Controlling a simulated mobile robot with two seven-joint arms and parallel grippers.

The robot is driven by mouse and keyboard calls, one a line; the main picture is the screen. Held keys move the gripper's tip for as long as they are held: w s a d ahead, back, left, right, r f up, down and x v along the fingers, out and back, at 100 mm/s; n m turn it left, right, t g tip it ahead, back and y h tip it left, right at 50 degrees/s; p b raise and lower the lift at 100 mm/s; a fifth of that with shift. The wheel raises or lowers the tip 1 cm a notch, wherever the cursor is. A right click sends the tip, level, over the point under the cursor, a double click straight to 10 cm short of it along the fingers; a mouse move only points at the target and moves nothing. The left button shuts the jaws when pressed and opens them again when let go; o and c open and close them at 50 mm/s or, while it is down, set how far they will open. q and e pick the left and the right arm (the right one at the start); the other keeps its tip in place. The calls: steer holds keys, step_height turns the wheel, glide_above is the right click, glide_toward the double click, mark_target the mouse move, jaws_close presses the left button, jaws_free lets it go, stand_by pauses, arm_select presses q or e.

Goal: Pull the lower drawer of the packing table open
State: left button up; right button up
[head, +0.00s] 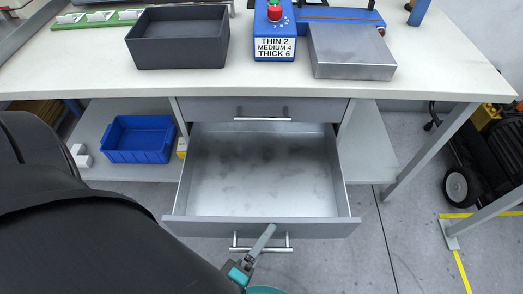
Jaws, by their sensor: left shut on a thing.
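The packing table (440,88) has a grey upper drawer (210,110), which is closed, with a bar handle (262,118). Below it the lower drawer (262,190) stands pulled out toward me, and its inside looks empty with dark smudges on the bottom. The lower drawer's bar handle (281,248) is on its front. My left gripper (262,240) is at this handle, shut on it near the middle of the bar. The lower part of the gripper is cut by the picture's bottom edge. My right gripper is not in view.
A dark grey tray (180,50), a blue control box (274,40) with a red button and a metal block (350,52) stand on the tabletop. A blue bin (139,140) sits on the shelf at left. A wheeled cart (462,188) stands at right.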

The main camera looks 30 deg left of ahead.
arm_select(q)
steer(key=w+r+t+y, duration=0.1)
steer(key=r, duration=0.3)
steer(key=w+a+r+n+t+y+p, duration=0.1)
steer(key=r, duration=0.3)
steer(key=w+a+r+n+t+p, duration=0.1)
steer(key=r, duration=0.4)
steer(key=shift+w+a+r+y, duration=0.1)
steer(key=shift+w+a+y, duration=0.1)
steer(key=shift+w+y, duration=0.15)
steer(key=r, duration=0.1)
steer(key=s+r+p, duration=0.1)
steer(key=r, duration=0.1)
steer(key=shift+s+r+t, duration=0.1)
steer(key=shift+t, duration=0.2)
steer(key=shift+c, duration=0.5)
steer(key=shift+w+r+p, duration=0.25)
steer(key=shift+p, duration=0.05)
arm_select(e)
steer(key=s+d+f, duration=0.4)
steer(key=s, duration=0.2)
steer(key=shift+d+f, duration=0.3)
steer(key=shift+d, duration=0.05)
